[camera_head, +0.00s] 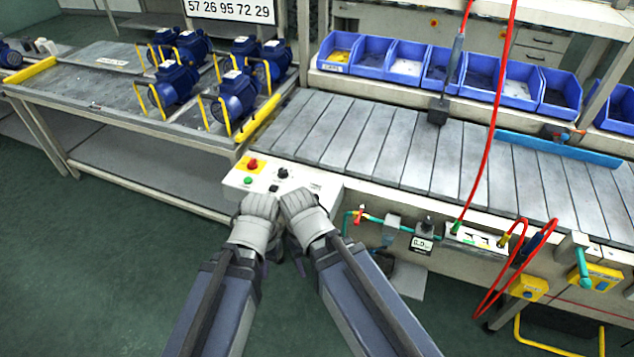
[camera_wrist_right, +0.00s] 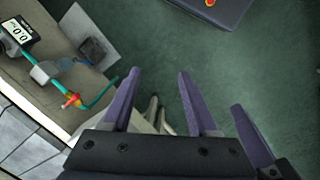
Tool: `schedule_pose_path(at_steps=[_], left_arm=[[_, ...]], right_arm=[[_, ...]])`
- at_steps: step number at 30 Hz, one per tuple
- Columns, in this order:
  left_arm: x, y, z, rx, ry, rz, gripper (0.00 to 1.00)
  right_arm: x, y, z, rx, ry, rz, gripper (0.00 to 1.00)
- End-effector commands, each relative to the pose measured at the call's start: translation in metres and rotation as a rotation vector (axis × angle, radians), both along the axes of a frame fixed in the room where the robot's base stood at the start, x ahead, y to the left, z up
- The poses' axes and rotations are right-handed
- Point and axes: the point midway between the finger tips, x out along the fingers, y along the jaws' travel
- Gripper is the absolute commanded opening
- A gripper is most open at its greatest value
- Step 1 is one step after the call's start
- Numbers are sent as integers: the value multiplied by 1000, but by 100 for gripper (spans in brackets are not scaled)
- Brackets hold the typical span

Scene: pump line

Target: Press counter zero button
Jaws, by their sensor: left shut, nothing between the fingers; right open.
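A white control box (camera_head: 229,196) sits at the near left corner of the conveyor. It carries a red button on a yellow plate (camera_head: 252,164), a green button (camera_head: 248,181), a black knob (camera_head: 283,173) and a small dark button (camera_head: 273,188). I cannot read which one is the counter zero button. My left gripper (camera_head: 259,207) is shut and empty at the box's near edge. My right gripper (camera_head: 303,205) is beside it, over the box's near right part, which it partly hides. In the right wrist view its purple fingers (camera_wrist_right: 156,90) are apart with nothing held.
A board with numbers (camera_head: 232,10) hangs at the back. Blue pumps (camera_head: 237,96) stand on the left table. Blue bins (camera_head: 407,63) line the conveyor (camera_head: 370,140). A small gauge (camera_head: 422,244) reading 0.0, teal pipe and red hoses (camera_head: 490,130) are to the right.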

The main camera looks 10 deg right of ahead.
Motion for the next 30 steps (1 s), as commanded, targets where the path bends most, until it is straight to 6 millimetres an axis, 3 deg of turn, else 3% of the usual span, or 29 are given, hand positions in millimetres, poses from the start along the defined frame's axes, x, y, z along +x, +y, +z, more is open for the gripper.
schedule_pose_path(at_steps=[2,15,30], left_arm=[[0,0,0,0,0,0,0],[0,0,0,0,0,0,0],[0,0,0,0,0,0,0]], right_arm=[[0,0,0,0,0,0,49],[0,0,0,0,0,0,0],[0,0,0,0,0,0,0]])
